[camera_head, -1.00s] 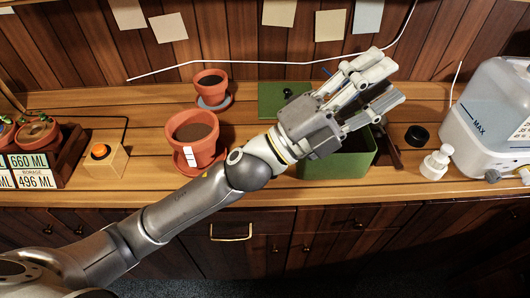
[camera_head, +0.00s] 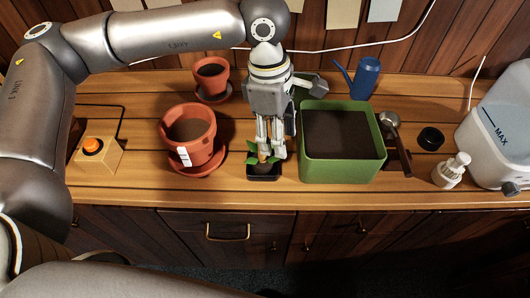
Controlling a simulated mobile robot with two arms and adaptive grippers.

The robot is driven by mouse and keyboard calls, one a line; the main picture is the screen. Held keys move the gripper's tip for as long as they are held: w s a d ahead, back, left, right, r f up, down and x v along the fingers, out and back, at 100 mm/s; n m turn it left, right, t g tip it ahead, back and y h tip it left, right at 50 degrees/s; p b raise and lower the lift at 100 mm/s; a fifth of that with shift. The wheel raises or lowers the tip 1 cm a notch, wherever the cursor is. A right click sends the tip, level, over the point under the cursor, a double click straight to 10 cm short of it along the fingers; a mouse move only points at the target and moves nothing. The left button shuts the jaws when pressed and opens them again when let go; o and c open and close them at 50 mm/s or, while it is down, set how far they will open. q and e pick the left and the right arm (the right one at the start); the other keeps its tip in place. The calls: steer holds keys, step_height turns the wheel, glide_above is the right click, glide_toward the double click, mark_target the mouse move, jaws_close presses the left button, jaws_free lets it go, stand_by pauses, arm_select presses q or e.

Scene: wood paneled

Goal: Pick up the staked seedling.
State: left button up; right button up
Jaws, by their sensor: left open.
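The seedling (camera_head: 257,161) is a small plant with green leaves in a little black pot (camera_head: 263,176), standing on the wooden bench left of the green planter. My left gripper (camera_head: 271,154) points down over it, open, with its fingers at the leaves. The fingers hide much of the plant, and I cannot make out its stake. I cannot tell whether the fingers touch it. My right gripper is not in view.
The green planter (camera_head: 382,160) of soil stands close on the right. A terracotta pot (camera_head: 195,149) on a saucer stands on the left, with a smaller pot (camera_head: 210,87) behind. A blue watering can (camera_head: 366,79), soap bottle (camera_head: 450,171) and orange button box (camera_head: 95,155) stand farther off.

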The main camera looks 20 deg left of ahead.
arm_select(q)
steer(key=shift+t+y, duration=0.3)
steer(key=shift+y, duration=0.4)
steer(key=a, duration=0.1)
steer(key=w+a, duration=0.2)
steer(key=shift+a+r, duration=0.35)
steer(key=shift+r, duration=0.05)
steer(key=shift+a+f, duration=0.2)
steer(key=shift+f, duration=0.15)
step_height(320, 180, down, 4)
steer(key=shift+f+p, duration=0.15)
steer(key=shift+p, duration=0.65)
steer(key=shift+w+f+p, duration=0.1)
steer(key=shift+f+p, duration=0.35)
steer(key=shift+f, duration=0.1)
step_height(320, 180, down, 3)
steer(key=shift+w+f+p, duration=0.15)
steer(key=shift+p, duration=0.7)
steer(key=shift+f, duration=0.6)
steer(key=shift+r, duration=0.1)
jaws_close()
